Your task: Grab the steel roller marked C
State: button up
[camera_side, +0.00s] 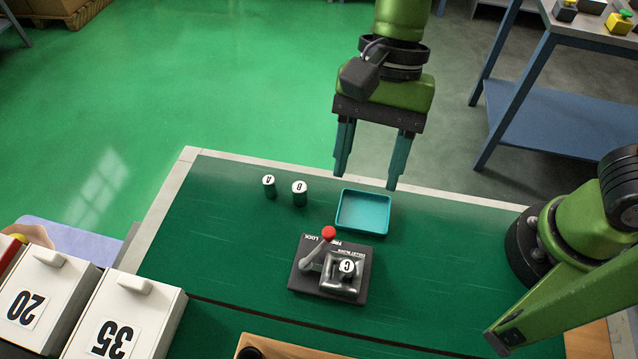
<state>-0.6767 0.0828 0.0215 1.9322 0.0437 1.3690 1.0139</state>
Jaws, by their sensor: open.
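The steel roller marked C (347,267) sits in a grey clamp fixture (329,283) on the green cart top, with its white lettered end facing up. The fixture has a lever with a red knob (329,232), and its plate carries the word LOCK near the knob; other lettering is partly covered. My gripper (367,178) is open and empty, pointing down, above the far edge of the cart and the teal tray. Two more rollers, marked A (269,187) and B (299,193), stand upright to the left of the tray.
An empty teal tray (341,212) lies behind the fixture. White boxes marked 20 (62,276) and 35 (152,292) stand at the lower left. A wooden board (290,346) lies at the front edge. The cart top (210,240) left of the fixture is clear.

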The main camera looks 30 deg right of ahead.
send_over(347, 265)
jog(key=w+d, duration=0.2)
notch_tip(347, 265, down, 10)
jog(key=shift+s+a, duration=0.1)
jog(key=shift+x, duration=2.9)
grip_shut()
